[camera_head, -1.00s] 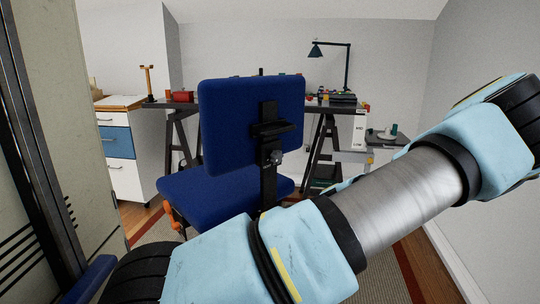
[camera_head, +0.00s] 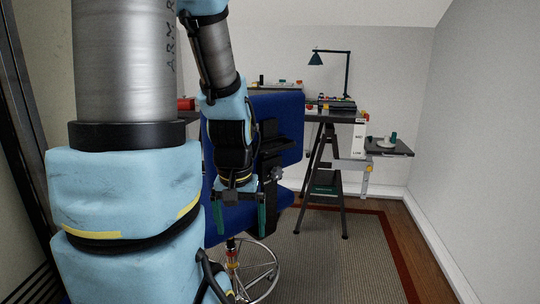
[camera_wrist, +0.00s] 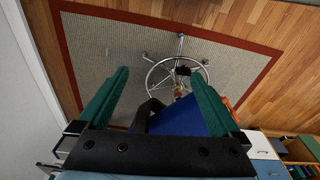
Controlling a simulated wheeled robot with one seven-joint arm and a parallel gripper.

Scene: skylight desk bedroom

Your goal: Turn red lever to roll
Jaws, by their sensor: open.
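A blue office chair (camera_head: 292,150) stands in front of me with its back toward me. An orange part (camera_wrist: 228,103) shows at the seat's edge. My gripper (camera_head: 248,222) points down, open and empty, in front of the chair back. Its teal fingers in the wrist view (camera_wrist: 160,74) are apart.
A desk on black trestles (camera_head: 322,165) with a lamp (camera_head: 347,70) stands behind the chair. A side shelf (camera_head: 390,147) is at the right. The red-bordered rug (camera_head: 325,240) is clear right of the chair. A wall closes the right side.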

